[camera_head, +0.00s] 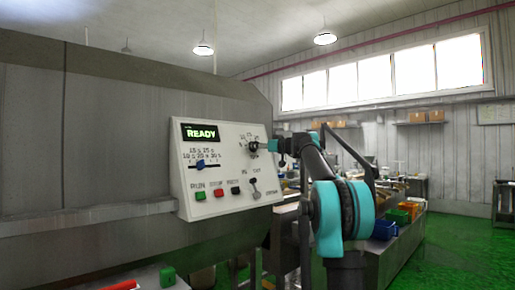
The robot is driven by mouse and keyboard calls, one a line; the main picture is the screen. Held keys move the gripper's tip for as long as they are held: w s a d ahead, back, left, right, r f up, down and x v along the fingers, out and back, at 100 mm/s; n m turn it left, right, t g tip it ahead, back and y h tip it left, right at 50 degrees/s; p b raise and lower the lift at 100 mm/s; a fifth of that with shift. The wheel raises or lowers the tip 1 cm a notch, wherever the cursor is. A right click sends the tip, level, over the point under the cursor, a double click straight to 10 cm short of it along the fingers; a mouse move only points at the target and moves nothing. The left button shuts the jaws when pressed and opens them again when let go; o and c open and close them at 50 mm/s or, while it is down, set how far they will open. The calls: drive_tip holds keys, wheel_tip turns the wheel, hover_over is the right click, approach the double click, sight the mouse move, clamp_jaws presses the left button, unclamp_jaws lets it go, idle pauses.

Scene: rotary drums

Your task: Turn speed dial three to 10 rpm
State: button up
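A white control panel (220,200) is on the front of a large grey drum. Its upper right has a small dark dial (253,147) with scale marks around it; the numbers are too small to read, and so is the dial's pointing. My gripper (259,146) is at this dial, coming from the right, with its tips touching or very near the knob. Whether the fingers are open or shut on it is too small to tell. My teal and black arm reaches in from the lower right.
The panel also has a lit READY display (201,132), a blue slider (201,166), a green button (200,196), a red button (218,193), a black button (236,190) and a lever (255,188). Behind my arm are benches with a blue bin (384,230).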

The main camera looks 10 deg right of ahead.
drive_tip(key=shift+c, duration=0.5)
drive_tip(key=c, duration=0.9)
drive_tip(key=shift+o, duration=0.2)
drive_tip(key=shift+a+m, duration=0.1)
drive_tip(key=shift+m, duration=0.4)
drive_tip(key=m+h, duration=0.1)
drive_tip(key=m, duration=0.1)
drive_tip(key=m+t+h, duration=0.1)
drive_tip(key=m, duration=0.1)
drive_tip(key=shift+s+a+m, duration=0.1)
drive_tip(key=shift+m, duration=0.2)
drive_tip(key=shift+r+m+h, duration=0.1)
drive_tip(key=shift+m+h, duration=0.7)
drive_tip(key=shift+m, duration=1.3)
drive_tip(key=o, duration=1)
drive_tip(key=shift+c, duration=0.2)
